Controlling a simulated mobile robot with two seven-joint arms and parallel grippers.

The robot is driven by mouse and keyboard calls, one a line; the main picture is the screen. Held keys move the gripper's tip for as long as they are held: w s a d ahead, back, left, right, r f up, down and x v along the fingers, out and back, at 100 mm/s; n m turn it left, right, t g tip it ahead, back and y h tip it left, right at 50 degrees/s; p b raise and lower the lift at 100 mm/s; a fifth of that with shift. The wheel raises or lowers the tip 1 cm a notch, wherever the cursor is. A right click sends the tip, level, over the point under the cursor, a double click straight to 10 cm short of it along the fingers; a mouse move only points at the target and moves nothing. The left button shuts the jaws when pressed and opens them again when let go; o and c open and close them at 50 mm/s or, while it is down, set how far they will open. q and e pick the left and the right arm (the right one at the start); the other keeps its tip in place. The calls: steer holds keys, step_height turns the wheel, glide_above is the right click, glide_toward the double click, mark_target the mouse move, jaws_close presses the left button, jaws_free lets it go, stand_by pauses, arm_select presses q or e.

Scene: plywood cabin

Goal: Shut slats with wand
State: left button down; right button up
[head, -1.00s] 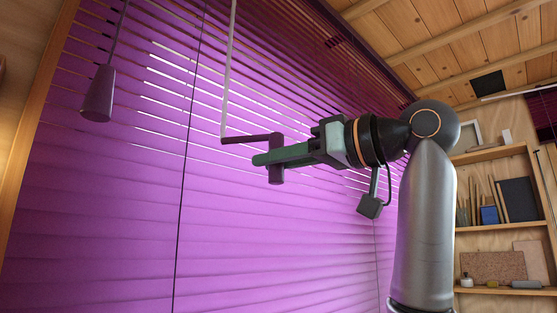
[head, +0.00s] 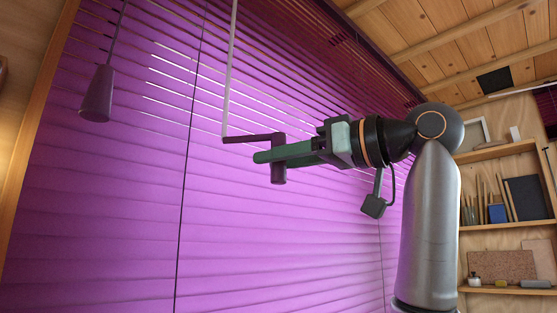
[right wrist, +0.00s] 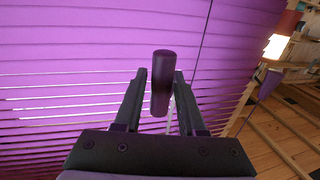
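The wand is a thin pale rod (head: 230,75) hanging in front of the purple slats, with a dark purple crank and handle (head: 278,174) at its lower end. My right gripper (head: 272,154) is at the handle, its green fingers on either side of it. In the right wrist view the upright handle (right wrist: 161,85) stands between the two dark fingers (right wrist: 161,78), with a narrow gap showing beside it. The slats (head: 110,190) look closed over the lower part; bright gaps show between the upper ones. My left gripper is not in view.
A dark tapered pull (head: 98,95) hangs on a cord at the upper left. A thin dark cord (head: 184,170) runs down the blind. Wooden shelves (head: 505,225) with books and small objects stand at the right. The space in front of the lower slats is clear.

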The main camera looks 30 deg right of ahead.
steer(key=shift+o, duration=1.2)
steer(key=shift+f, duration=0.1)
steer(key=shift+s+d, duration=0.15)
steer(key=shift+s, duration=0.15)
steer(key=b+v, duration=0.2)
steer(key=v, duration=0.9)
steer(key=shift+s, duration=0.4)
steer(key=shift+d, duration=0.1)
